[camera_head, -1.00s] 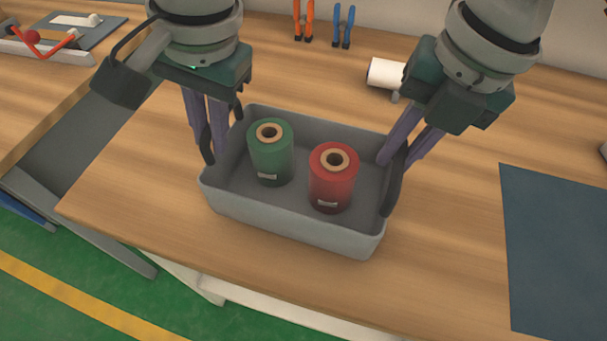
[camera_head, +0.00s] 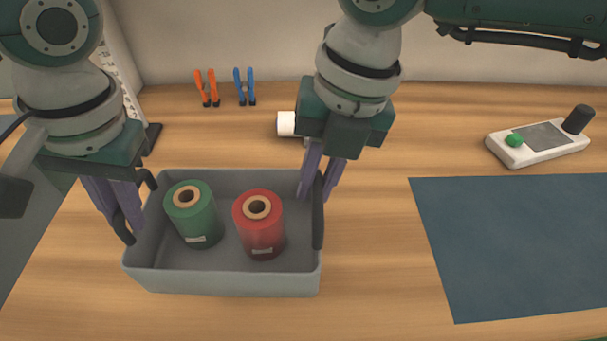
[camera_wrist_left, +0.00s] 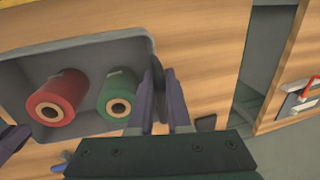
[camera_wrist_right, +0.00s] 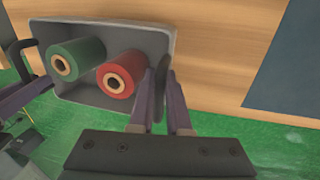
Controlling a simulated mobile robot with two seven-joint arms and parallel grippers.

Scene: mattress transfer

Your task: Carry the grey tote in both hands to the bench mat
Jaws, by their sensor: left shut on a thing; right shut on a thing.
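The grey tote (camera_head: 225,283) is over the wooden bench, left of the dark blue mat (camera_head: 520,240). A green spool (camera_head: 193,215) and a red spool (camera_head: 260,226) stand upright inside it. My left gripper (camera_head: 128,220) is shut on the tote's left handle, and my right gripper (camera_head: 318,190) is shut on its right handle. The left wrist view shows the left fingers (camera_wrist_left: 160,95) around the dark handle; the right wrist view shows the right fingers (camera_wrist_right: 161,95) likewise. I cannot tell whether the tote's base touches the bench.
A white control box (camera_head: 537,145) with a green button and black knob stands behind the mat. Orange pliers (camera_head: 207,88), blue pliers (camera_head: 244,87) and a white roll (camera_head: 287,124) lie behind the tote. The wood between tote and mat is clear.

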